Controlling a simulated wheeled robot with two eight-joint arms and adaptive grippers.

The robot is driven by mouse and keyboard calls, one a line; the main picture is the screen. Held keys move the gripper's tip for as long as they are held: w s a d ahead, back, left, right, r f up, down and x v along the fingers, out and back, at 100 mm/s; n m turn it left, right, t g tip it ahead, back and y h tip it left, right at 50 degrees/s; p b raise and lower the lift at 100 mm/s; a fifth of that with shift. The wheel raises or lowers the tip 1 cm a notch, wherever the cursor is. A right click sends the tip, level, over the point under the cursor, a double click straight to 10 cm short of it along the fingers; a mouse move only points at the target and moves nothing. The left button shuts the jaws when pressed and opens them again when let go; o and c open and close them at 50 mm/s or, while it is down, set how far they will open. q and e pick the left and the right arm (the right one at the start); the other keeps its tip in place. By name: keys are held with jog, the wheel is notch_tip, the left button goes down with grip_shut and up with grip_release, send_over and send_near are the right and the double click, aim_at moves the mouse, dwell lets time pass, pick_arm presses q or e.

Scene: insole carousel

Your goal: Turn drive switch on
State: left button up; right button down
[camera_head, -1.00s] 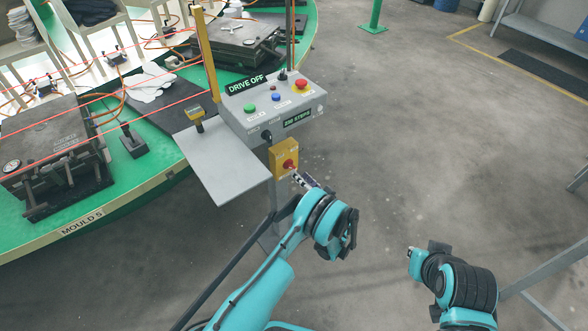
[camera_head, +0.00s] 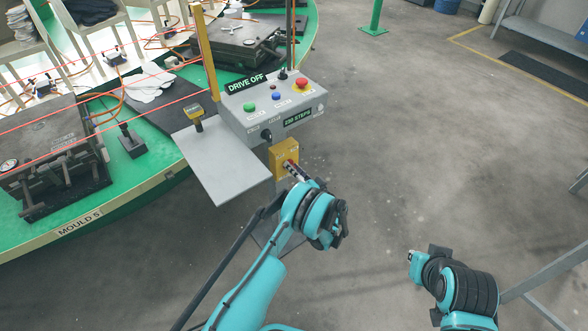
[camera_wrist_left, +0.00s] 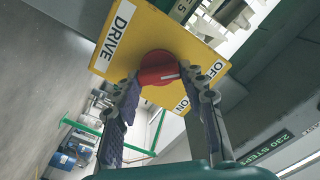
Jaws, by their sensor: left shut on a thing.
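The drive switch is a red rotary knob (camera_wrist_left: 158,68) on a yellow plate (camera_wrist_left: 135,40) marked DRIVE, OFF and ON. My left gripper (camera_wrist_left: 160,82) is shut on the knob, with one finger on each side of it. The knob's white mark points to the right in the wrist view, toward the OFF side. In the head view the yellow switch box (camera_head: 277,158) is below the grey control box, and my left gripper (camera_head: 289,165) reaches it and largely hides the knob. My right arm's end (camera_head: 416,258) is at the lower right, apart from everything; its fingers are not clear.
The grey control box (camera_head: 244,123) has coloured buttons and a DRIVE OFF sign (camera_head: 246,82). A grey shelf plate (camera_head: 222,165) juts out left of the switch. The green carousel (camera_head: 150,183) with moulds is at left. Open floor (camera_head: 430,150) lies to the right.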

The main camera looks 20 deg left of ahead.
pick_arm(q)
jog(key=shift+m, duration=0.3)
jog(key=shift+f+m, duration=0.15)
jog(key=shift+m, duration=4.15)
jog(key=shift+f+m, duration=0.15)
jog(key=shift+m, duration=4.15)
jog(key=o, duration=1.2)
jog(key=shift+c, duration=0.2)
jog(key=v, duration=1.2)
